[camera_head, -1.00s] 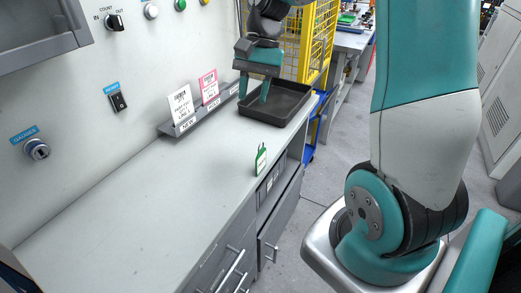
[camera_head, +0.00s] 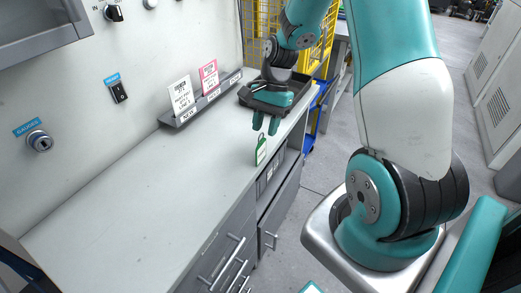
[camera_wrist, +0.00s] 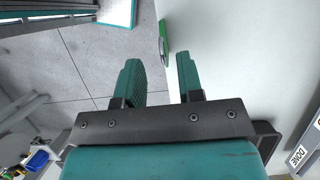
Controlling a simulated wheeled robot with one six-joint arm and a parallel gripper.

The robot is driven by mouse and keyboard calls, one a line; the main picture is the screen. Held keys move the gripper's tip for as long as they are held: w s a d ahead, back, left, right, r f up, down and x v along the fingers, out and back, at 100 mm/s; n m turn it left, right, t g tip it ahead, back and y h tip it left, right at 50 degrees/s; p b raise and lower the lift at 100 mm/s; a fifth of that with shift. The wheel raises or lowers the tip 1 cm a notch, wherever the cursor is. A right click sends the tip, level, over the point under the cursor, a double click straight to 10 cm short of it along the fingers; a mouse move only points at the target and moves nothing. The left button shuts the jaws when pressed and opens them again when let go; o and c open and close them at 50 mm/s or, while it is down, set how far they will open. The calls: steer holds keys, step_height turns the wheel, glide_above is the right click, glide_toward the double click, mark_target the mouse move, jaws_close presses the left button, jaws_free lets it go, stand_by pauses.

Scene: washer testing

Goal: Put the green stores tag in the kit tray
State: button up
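The green stores tag (camera_head: 261,149) stands upright near the front edge of the grey counter. In the wrist view the tag (camera_wrist: 164,43) shows edge-on beyond the fingertips, close to the counter edge. My gripper (camera_head: 266,128) is just behind the tag, toward the tray, with its fingers pointing down. In the wrist view the fingers (camera_wrist: 158,75) are apart with nothing between them. The dark kit tray (camera_head: 303,94) sits at the far end of the counter, partly hidden by my gripper and wrist.
A rack (camera_head: 192,116) holds a white card (camera_head: 181,98) and a pink card (camera_head: 209,80) along the wall. Drawers with handles (camera_head: 232,250) lie under the counter edge. The near counter top (camera_head: 130,200) is clear. A yellow cage (camera_head: 325,50) stands behind the tray.

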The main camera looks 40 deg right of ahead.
mark_target(261, 140)
steer(key=x, duration=0.5)
steer(key=shift+w+p, duration=0.15)
steer(key=shift+p, duration=0.15)
jaws_close()
steer(key=shift+r, duration=0.1)
steer(key=shift+r, duration=0.1)
